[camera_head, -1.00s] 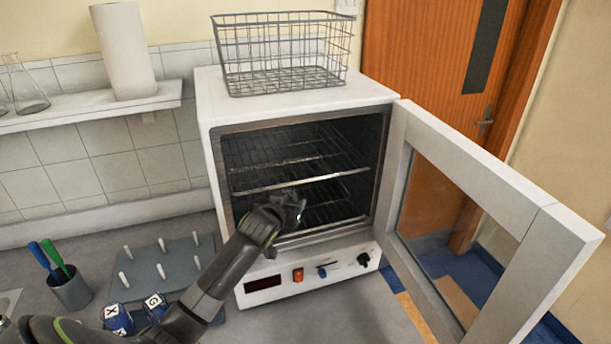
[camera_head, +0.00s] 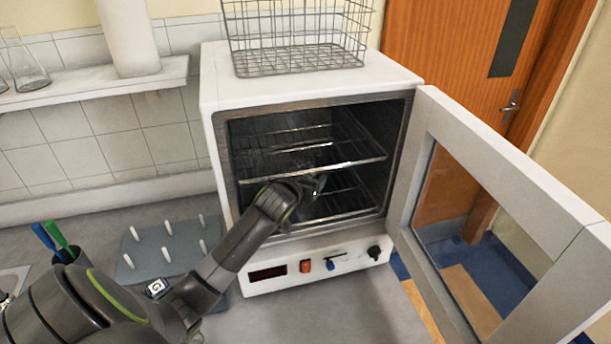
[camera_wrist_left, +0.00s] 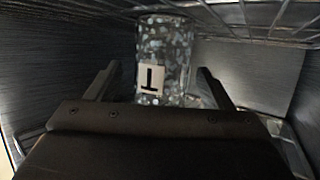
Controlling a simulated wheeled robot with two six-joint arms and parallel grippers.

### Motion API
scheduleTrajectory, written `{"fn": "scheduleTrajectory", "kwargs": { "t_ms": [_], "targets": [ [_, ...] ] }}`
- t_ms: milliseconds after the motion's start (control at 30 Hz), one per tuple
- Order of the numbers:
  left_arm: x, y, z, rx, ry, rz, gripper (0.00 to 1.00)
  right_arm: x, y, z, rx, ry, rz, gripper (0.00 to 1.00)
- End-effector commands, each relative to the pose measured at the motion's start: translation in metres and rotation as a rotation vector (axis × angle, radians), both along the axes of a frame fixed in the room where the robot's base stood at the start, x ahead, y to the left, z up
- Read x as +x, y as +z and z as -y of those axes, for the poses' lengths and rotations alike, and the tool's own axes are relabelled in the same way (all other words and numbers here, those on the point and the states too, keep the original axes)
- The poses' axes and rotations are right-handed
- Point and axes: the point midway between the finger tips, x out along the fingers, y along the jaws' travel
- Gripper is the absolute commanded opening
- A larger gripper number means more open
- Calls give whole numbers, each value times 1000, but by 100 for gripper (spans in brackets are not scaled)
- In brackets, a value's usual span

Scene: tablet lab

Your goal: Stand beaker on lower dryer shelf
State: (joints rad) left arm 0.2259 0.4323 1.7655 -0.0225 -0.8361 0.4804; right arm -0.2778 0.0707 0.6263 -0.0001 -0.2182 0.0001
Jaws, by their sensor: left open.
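The dryer (camera_head: 215,165) stands open on the bench with two wire shelves inside. My left gripper (camera_head: 318,184) reaches into the dryer, below the upper shelf (camera_head: 330,165) and above the lower shelf (camera_head: 350,208). In the left wrist view the beaker (camera_wrist_left: 176,50), glassy with a pale label bearing a dark mark, stands upright ahead, between and beyond the fingers of my left gripper (camera_wrist_left: 155,85). The fingers are spread and appear clear of its sides. The beaker's base is partly hidden by the gripper body. My right gripper is not in view.
The dryer door (camera_head: 500,185) is swung open to the right. A wire basket (camera_head: 295,45) sits on top of the dryer.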

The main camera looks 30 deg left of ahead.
Motion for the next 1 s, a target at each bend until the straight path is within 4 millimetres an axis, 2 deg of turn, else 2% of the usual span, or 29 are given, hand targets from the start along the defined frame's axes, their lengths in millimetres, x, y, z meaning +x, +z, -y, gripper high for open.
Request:
{"fn": "scheduleTrajectory", "kwargs": {
  "t_ms": [100, 200, 300, 467, 600, 1000],
  "targets": [
    [1, 1, 0, 1, -1, 3, 76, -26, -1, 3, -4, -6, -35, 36],
    [1, 2, 0, 2, -1, 4, 76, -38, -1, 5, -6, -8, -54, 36],
    [0, 2, 0, 2, -1, 5, 76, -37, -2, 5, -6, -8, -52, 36],
    [-9, 5, 2, 3, -2, 5, 76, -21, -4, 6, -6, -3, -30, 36],
    [-25, 10, 6, 4, -3, 6, 76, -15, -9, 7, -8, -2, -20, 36],
    [-93, 9, 22, 4, -2, 5, 76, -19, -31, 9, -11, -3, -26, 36]
  ]
}}
